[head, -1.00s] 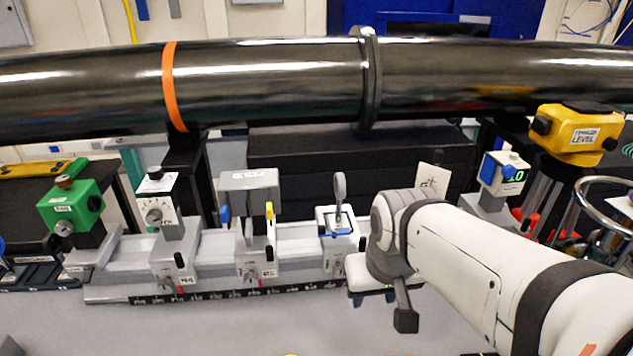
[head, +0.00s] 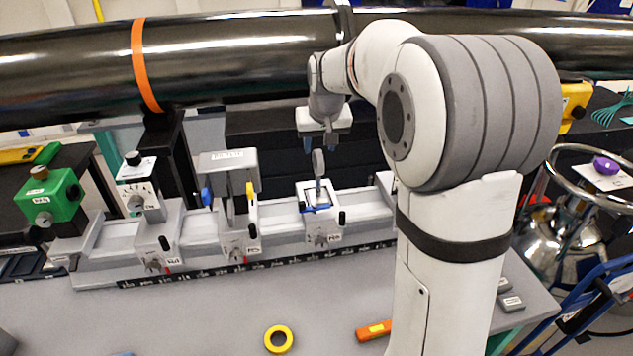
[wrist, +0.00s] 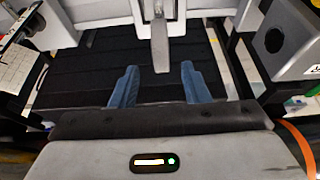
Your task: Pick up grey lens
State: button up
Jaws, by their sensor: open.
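The grey lens (head: 318,163) stands upright in a holder with a blue rim (head: 316,208) on the rail's right part. My gripper (head: 320,146) is just above the lens, pointing down, with its blue fingers apart. In the wrist view, the lens (wrist: 160,52) is centred just beyond the fingertips of my gripper (wrist: 159,72). The gap between the fingers is empty, and I cannot tell whether a finger touches the lens.
The long dark pipe (head: 230,75) runs across behind my gripper. Left along the rail (head: 205,236) stand a grey block (head: 229,166), a white dial mount (head: 138,180) and a green box (head: 50,198). A yellow tape ring (head: 279,339) lies on the bench in front.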

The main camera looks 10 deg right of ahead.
aim_at(318, 152)
jog(key=x, duration=0.3)
jog(key=p+x, duration=0.1)
jog(key=x, duration=0.1)
jog(key=shift+s+a+f, duration=0.1)
jog(key=shift+s+f, duration=0.1)
jog(key=shift+s, duration=0.05)
jog(key=shift+c, duration=0.3)
grip_shut()
jog(key=shift+r, duration=0.1)
